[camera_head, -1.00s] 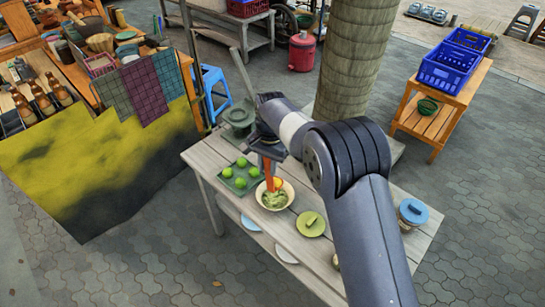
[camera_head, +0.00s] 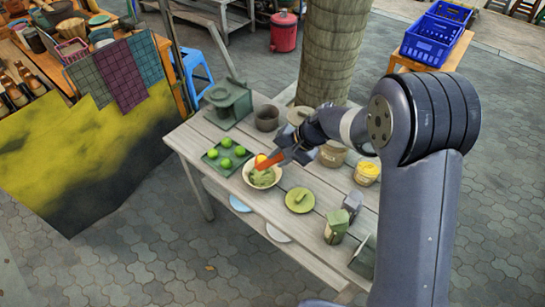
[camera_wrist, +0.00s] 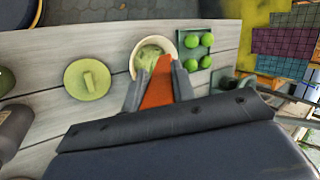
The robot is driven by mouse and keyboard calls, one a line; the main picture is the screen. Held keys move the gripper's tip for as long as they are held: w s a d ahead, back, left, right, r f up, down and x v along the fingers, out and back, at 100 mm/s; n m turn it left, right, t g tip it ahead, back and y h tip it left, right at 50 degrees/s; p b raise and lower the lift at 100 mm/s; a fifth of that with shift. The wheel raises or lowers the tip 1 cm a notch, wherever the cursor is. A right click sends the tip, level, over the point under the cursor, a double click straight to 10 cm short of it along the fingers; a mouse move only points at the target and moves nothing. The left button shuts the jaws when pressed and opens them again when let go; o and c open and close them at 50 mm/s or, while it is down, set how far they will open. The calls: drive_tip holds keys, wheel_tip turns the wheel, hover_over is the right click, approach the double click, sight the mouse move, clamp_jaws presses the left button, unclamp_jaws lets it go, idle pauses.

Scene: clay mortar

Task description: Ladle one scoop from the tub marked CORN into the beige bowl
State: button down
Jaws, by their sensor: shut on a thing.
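The beige bowl (camera_head: 249,180) stands on the grey plank table, holding something pale green; it also shows in the wrist view (camera_wrist: 173,47). My gripper (camera_head: 291,153) is shut on an orange handle (camera_head: 271,162), which slants down over the bowl; the handle fills the space between the fingers (camera_wrist: 158,90) in the wrist view. A small yellow-orange patch shows at its far end by the bowl's rim; I cannot tell whether it is food or the ladle's cup. An open tub with yellow contents (camera_head: 367,172) stands to the right. No CORN mark is readable.
A green tray (camera_head: 214,163) of limes is left of the bowl, and a yellow-green plate or lid (camera_head: 299,200) right of it. A beige tub (camera_head: 332,154) stands under my arm. Small containers (camera_head: 337,227) crowd the front right. A tree trunk (camera_head: 336,60) rises behind the table.

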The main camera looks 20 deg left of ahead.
drive_tip(key=d+f+y+b, duration=0.5)
drive_tip(key=f+y+b, duration=0.1)
drive_tip(key=b, duration=1.8)
drive_tip(key=shift+d+f+y, duration=0.4)
drive_tip(key=shift+f, duration=0.15)
drive_tip(key=shift+s+r, duration=0.1)
